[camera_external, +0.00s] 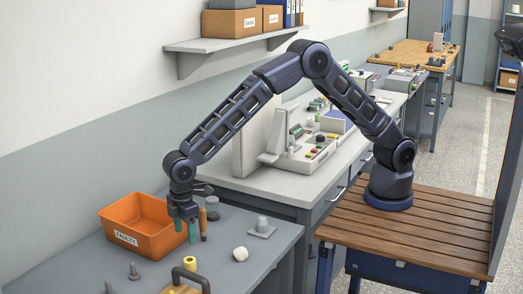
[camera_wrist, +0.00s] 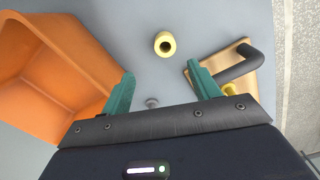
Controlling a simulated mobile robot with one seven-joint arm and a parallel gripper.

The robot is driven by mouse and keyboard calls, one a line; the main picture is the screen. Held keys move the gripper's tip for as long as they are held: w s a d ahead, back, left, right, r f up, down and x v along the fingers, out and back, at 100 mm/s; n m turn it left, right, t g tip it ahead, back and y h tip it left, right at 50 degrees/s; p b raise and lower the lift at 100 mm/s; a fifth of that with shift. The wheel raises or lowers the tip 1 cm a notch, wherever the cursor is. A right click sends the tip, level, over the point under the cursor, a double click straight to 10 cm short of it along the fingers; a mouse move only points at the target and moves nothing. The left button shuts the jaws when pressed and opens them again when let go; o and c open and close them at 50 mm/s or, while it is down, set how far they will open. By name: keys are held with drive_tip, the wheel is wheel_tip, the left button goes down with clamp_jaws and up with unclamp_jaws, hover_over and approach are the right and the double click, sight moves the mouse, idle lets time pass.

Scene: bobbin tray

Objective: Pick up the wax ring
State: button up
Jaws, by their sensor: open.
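A short pale-yellow hollow cylinder (camera_wrist: 165,43), which looks like the wax ring, stands on the grey bench in the wrist view. Its open hole faces up. It lies beyond the fingertips, roughly between their lines and apart from them. My gripper (camera_wrist: 160,88) is open, with its two green fingers spread and nothing held. In the external view my gripper (camera_external: 192,230) points down beside the orange bin, above the bench.
The orange bin (camera_external: 125,235) labelled faulty stands left of my gripper. A wooden board with a dark handle (camera_wrist: 241,58) and a yellow piece (camera_wrist: 229,90) lie to the right. A grey bolt (camera_wrist: 152,102) shows between the fingers. A white cylinder (camera_external: 240,254) sits near the bench edge.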

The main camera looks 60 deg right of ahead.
hover_over(190, 259)
drive_tip(key=f, duration=0.5)
drive_tip(key=shift+a+f, duration=0.3)
drive_tip(key=shift+a, duration=0.05)
drive_tip(key=shift+s+a+f, duration=0.1)
drive_tip(key=shift+s+f, duration=0.05)
drive_tip(key=shift+f, duration=1.2)
drive_tip(key=shift+s+f, duration=0.15)
drive_tip(key=shift+f, duration=1.15)
drive_tip(key=c, duration=1)
drive_tip(key=shift+c, duration=0.2)
drive_tip(key=shift+r, duration=0.1)
